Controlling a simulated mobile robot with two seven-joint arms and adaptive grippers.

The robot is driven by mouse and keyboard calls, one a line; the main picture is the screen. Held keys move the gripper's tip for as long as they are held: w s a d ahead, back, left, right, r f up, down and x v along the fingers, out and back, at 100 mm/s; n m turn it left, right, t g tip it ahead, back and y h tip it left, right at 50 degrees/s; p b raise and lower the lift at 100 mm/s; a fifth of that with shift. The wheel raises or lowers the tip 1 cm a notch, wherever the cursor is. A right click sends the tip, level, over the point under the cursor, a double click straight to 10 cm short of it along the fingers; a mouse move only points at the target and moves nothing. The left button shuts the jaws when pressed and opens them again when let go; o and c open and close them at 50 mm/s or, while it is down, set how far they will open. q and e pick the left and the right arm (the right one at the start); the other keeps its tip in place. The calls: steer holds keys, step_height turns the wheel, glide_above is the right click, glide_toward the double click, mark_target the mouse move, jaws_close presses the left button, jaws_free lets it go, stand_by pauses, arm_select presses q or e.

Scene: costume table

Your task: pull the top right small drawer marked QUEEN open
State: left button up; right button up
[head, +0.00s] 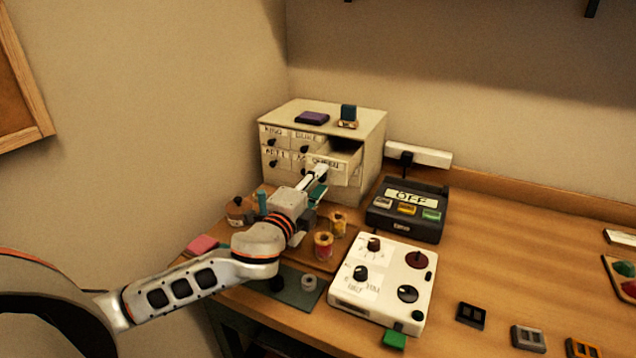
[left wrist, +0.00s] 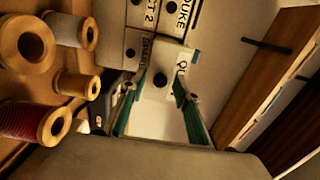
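The small drawer marked QUEEN (head: 341,167) is pulled out from the top right of the cream cabinet (head: 368,147). Its inside shows behind the front. My left gripper (head: 318,175) is in front of this drawer and partly covers its front. In the left wrist view, the drawer front (left wrist: 183,66) and its dark round knob (left wrist: 160,80) show between the two teal-padded fingers of the left gripper (left wrist: 160,92). The fingers are spread, with a gap on each side of the knob. My right gripper is in neither view.
A purple block (head: 312,117) and a small stand with a dark blue block (head: 348,113) sit on the cabinet. Thread spools (head: 323,246) stand below my left wrist. A black box marked OFF (head: 407,222) and a white panel with knobs (head: 383,286) stand right of the arm.

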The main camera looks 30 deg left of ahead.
arm_select(q)
steer(key=shift+s, duration=0.1)
steer(key=s, duration=1.2)
steer(key=shift+d, duration=0.35)
steer(key=shift+w, duration=0.1)
